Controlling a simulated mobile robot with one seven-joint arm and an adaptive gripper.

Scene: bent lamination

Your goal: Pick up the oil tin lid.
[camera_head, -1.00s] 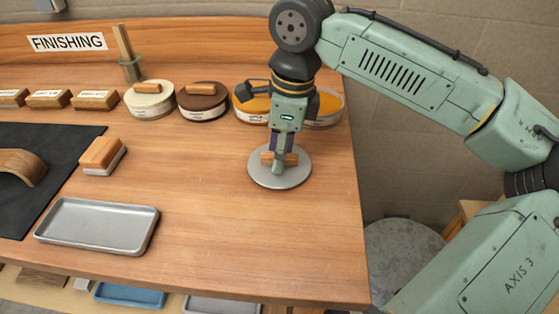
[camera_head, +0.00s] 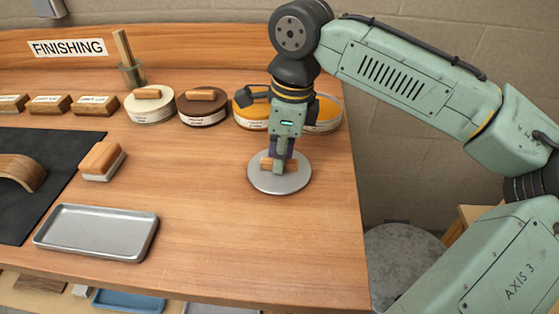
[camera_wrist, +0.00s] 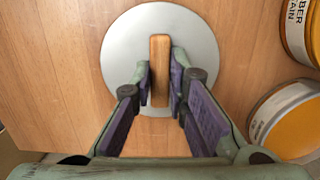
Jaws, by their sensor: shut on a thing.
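The oil tin lid (camera_head: 301,181) is a flat grey disc with a wooden bar handle on top. It sits on the right part of the wooden bench, and I see no clear gap under it. My gripper (camera_head: 279,163) points straight down over its middle and is shut on the handle. In the wrist view the lid (camera_wrist: 125,45) fills the upper middle. Its handle (camera_wrist: 160,65) stands between my two fingers (camera_wrist: 161,78), one on each side. The fingers hide part of the disc's lower edge.
Two open tins with amber contents (camera_head: 252,112) (camera_head: 325,112) stand behind my gripper. A white-lidded tin (camera_head: 150,112) and a brown-lidded tin (camera_head: 203,112) are left of them. A metal tray (camera_head: 97,232) and a wood-backed block (camera_head: 102,162) lie left. Bench between tray and lid is clear.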

